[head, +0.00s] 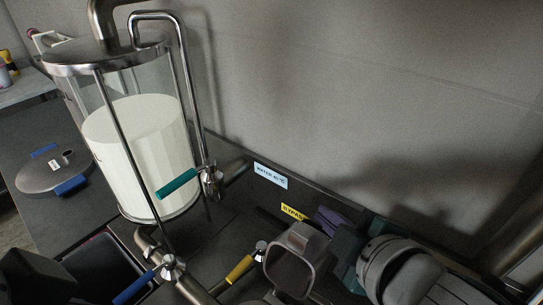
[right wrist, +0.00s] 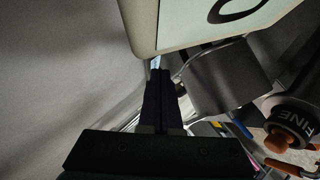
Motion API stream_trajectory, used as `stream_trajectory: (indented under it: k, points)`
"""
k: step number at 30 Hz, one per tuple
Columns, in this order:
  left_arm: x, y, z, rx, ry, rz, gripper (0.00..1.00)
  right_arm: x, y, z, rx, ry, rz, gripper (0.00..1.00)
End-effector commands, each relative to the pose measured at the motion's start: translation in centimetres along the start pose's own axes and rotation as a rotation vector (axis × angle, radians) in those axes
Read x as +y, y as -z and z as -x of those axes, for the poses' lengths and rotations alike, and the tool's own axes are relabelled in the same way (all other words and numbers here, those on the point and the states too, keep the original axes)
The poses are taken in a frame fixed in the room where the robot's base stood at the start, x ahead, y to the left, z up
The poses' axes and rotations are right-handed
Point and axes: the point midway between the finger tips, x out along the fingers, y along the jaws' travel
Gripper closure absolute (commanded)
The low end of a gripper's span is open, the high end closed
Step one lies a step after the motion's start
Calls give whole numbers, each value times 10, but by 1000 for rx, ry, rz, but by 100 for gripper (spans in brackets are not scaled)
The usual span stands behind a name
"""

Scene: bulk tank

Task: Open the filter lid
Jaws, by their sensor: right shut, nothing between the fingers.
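No filter lid is certain in view. In the right wrist view a dark round part marked FINE (right wrist: 294,122) with orange-brown knobs (right wrist: 276,142) shows at the right; I cannot tell whether it is the filter's lid. In the head view a grey disc with two blue grips (head: 52,172) lies flat on the dark surface at the left. My right gripper (right wrist: 157,72) is shut and empty, its dark fingertips just below a pale panel in the wrist view. The FINE part is to the right, apart from the fingers. My left gripper is not recognisable.
A glass tank with white contents (head: 142,140) stands at the left. Valves with teal (head: 177,184), blue (head: 134,287) and yellow (head: 239,269) handles stick out around the pipes. A grey wall rises behind. A pale panel (right wrist: 190,22) overhangs my right fingertips.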

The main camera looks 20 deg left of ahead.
Motion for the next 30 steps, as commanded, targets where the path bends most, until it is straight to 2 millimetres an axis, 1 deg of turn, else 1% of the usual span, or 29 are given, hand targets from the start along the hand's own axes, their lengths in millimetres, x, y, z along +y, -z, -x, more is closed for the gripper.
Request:
stream_trajectory:
  k: [14, 17, 20, 23, 26, 27, 30]
  points:
    - [2, 0, 0, 1, -6, 7, 50, 0, 0, 0, 0, 0, 0, 100]
    - [2, 1, 3, 1, -7, 9, 50, 2, 1, 2, 0, 0, 0, 100]
    - [2, 4, 13, 1, -8, 10, 50, 10, 5, 7, -1, -1, -1, 100]
    - [1, 10, 30, 0, -8, 10, 50, 24, 11, 16, -3, -2, -2, 100]
    - [0, 16, 51, 0, -7, 9, 50, 41, 19, 28, -5, -4, -3, 100]
    - [0, 17, 52, 2, -7, 9, 50, 44, 13, 34, -8, -5, 1, 100]
    - [-1, 19, 59, 2, -4, 6, 50, 56, 6, 53, -7, -5, 1, 100]
